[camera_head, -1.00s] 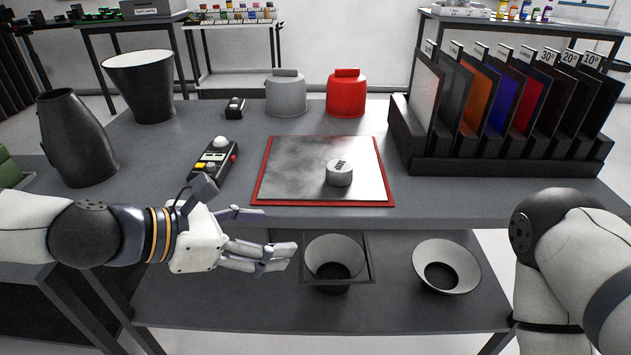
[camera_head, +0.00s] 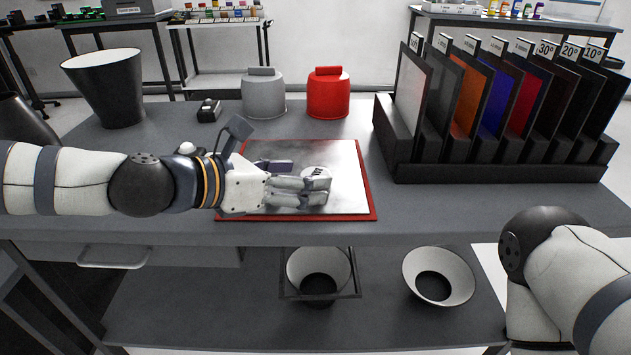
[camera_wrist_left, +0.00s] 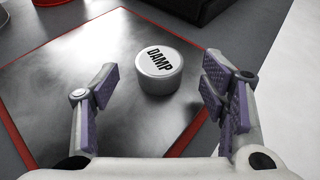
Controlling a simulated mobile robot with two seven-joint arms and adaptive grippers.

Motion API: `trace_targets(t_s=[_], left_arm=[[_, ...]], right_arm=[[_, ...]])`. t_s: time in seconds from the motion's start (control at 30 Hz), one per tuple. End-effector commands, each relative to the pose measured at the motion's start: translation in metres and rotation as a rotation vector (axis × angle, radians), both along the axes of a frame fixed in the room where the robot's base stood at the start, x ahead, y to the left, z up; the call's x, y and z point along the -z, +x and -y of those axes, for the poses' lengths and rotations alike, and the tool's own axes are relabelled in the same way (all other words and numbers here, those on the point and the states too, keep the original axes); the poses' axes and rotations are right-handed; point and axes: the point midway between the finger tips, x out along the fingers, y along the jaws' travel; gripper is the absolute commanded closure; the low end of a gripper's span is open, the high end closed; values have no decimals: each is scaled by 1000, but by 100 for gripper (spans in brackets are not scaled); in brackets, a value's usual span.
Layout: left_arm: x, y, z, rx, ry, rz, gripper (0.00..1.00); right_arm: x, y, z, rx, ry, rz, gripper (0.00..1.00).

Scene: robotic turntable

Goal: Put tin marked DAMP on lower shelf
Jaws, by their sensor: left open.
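The tin marked DAMP (camera_wrist_left: 159,70) is a small round silvery tin standing upright on the red-edged metal plate (camera_head: 349,160). In the head view the tin (camera_head: 317,173) is partly hidden behind my left fingers. My left gripper (camera_head: 302,190) is over the plate, at the tin. In the left wrist view my left gripper (camera_wrist_left: 162,100) is open, with the tin ahead between the spread fingers and apart from both. The lower shelf (camera_head: 230,315) lies under the tabletop. My right gripper is out of view; only the right arm shows.
Two cones, one in a square frame (camera_head: 318,275) and one loose (camera_head: 438,275), occupy the lower shelf; its left part looks clear. A rack of coloured panels (camera_head: 480,172) stands right of the plate. Red (camera_head: 328,95) and grey (camera_head: 264,95) canisters stand behind it.

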Motion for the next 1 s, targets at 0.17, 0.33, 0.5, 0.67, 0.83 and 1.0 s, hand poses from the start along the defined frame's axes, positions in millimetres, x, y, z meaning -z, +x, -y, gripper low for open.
trace_targets(t_s=[0.17, 0.33, 0.5, 0.67, 0.83, 1.0], left_arm=[[10, 13, 16, 0, 2, -1, 34], [8, 13, 16, 0, 0, 0, 34], [8, 13, 16, 0, 0, 0, 66], [8, 13, 16, 0, 0, 0, 85], [8, 13, 16, 0, 1, 1, 90], [-6, 13, 16, 0, 2, 5, 90]], right_arm=[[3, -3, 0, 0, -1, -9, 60], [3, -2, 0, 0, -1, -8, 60], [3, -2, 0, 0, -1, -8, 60], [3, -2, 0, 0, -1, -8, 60], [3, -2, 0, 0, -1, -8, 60], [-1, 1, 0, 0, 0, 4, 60]])
